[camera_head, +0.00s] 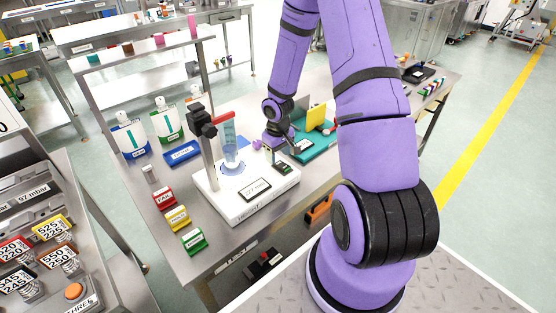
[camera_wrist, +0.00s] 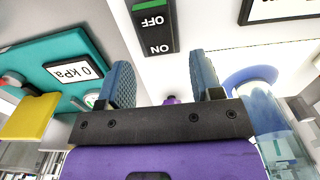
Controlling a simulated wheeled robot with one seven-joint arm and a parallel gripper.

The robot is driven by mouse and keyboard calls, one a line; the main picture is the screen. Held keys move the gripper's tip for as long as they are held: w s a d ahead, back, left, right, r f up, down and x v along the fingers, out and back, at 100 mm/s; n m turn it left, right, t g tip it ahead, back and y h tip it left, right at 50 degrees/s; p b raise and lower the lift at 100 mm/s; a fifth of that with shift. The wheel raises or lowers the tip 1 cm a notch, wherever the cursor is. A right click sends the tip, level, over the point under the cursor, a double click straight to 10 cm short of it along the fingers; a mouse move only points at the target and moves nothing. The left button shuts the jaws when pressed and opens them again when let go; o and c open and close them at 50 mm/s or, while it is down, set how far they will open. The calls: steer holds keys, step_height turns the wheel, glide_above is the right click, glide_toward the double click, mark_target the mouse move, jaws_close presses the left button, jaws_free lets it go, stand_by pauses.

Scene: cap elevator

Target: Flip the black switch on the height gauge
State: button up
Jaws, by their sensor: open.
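The height gauge (camera_head: 243,204) has a white base with a display (camera_head: 257,188) and an upright post (camera_head: 208,165) on the bench. Its black switch (camera_head: 283,168) is at the right end of the base, near my wrist. In the wrist view the black switch (camera_wrist: 154,27) shows OFF and ON lettering and a green strip at its OFF end. My gripper (camera_wrist: 163,68) is open and empty, its two blue-grey fingers apart. In that picture, the switch lies just above the gap between the fingers, with no visible contact. My fingertips are hard to make out in the head view.
A clear blue-tinted vessel (camera_head: 232,150) stands on the gauge base. A teal device with a yellow part (camera_head: 316,118) is close to my wrist on the right. Red, yellow (camera_head: 178,218) and green blocks and bottles stand left of the gauge.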

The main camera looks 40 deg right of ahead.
mark_target(282, 166)
steer(key=shift+f, duration=1.45)
steer(key=c, duration=0.9)
steer(key=shift+c, duration=0.2)
steer(key=shift+s, duration=0.1)
steer(key=shift+s+r+t, duration=0.15)
steer(key=shift+s+t, duration=0.05)
steer(key=shift+t, duration=0.8)
steer(key=shift+s+r+t, duration=0.1)
steer(key=shift+s+t, duration=0.05)
steer(key=shift+t, duration=0.85)
